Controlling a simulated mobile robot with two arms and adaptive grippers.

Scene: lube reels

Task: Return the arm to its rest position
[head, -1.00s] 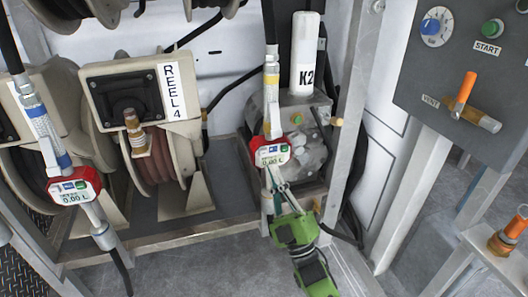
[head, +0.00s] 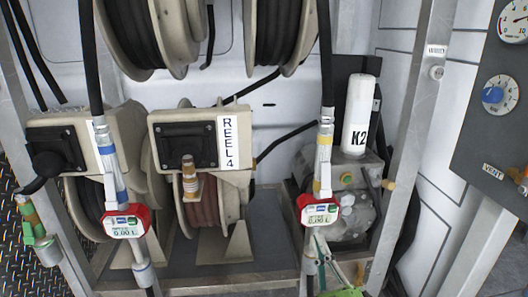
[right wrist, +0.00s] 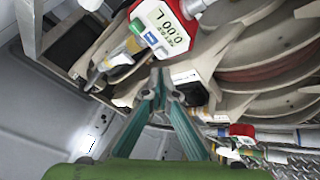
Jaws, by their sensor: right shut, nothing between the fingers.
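My right gripper (head: 318,242) shows at the bottom of the head view. Its green body is partly cut off by the lower edge, and its slim teal fingers point up just below the right red-and-white meter (head: 320,209). In the right wrist view, the fingers (right wrist: 161,76) meet at their tips with nothing between them. A meter reading 0.00 L (right wrist: 168,28) is beyond them at the top. I cannot tell whether the fingers touch anything. My left gripper is not in view.
A second meter (head: 125,222) hangs on the left hose. The REEL 4 unit (head: 200,140) stands between the hoses, with more reels above. A white K2 cylinder (head: 359,115) and a frame post (head: 410,140) are at the right. A gauge panel (head: 495,130) is at the far right.

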